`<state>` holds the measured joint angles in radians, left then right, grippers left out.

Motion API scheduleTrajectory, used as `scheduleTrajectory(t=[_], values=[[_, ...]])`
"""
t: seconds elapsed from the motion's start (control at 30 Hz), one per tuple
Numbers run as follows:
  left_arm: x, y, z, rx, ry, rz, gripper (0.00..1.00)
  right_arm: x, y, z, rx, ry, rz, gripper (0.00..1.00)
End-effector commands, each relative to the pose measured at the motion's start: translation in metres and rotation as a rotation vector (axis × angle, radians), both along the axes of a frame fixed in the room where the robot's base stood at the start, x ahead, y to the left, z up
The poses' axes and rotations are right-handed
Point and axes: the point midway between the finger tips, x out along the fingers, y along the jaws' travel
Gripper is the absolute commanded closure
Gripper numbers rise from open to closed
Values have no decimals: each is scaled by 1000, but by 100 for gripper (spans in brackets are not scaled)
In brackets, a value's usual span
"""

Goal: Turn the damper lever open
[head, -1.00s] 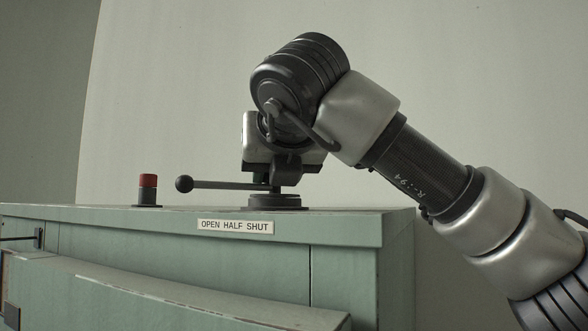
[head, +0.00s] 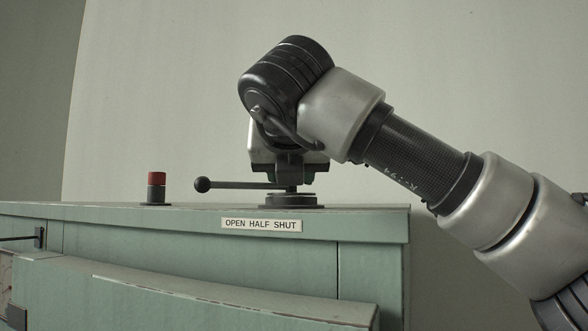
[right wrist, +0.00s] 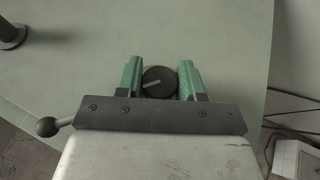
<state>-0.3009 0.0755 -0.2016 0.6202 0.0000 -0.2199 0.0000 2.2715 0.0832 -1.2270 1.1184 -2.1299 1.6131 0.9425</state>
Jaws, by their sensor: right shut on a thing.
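The damper lever (head: 240,185) is a thin dark rod with a black ball at its end, on a round black base on top of the green cabinet. It points left in the head view, roughly level. My right gripper (head: 293,180) is over the lever's pivot, pointing down. In the right wrist view, its green fingers (right wrist: 160,80) are shut on a round black hub (right wrist: 158,87) with a pale line on top. The lever's ball (right wrist: 46,126) shows at the left there; most of the rod is hidden under the gripper. My left gripper is out of view.
A label reading OPEN HALF SHUT (head: 261,224) is on the front edge of the green cabinet (head: 120,220). A red-topped post (head: 157,188) stands left of the lever's ball, apart from it. The right wrist view shows a pale box (right wrist: 297,158) beyond the cabinet's edge.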

Motion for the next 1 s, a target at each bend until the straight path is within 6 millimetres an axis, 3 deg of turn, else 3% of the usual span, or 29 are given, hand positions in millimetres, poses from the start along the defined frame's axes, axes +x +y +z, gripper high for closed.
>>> scheduleTrajectory(t=[0.07,0.1,0.23,0.57,1.0], values=[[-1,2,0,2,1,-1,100,0,-1,3,3,-7,-2,100],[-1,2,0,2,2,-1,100,0,-2,3,4,-7,-4,58],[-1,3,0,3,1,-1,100,0,-1,2,3,-5,-2,40],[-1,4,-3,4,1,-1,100,-4,-1,2,2,-3,-1,40],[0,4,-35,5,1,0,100,-78,0,30,2,-6,-1,40]])
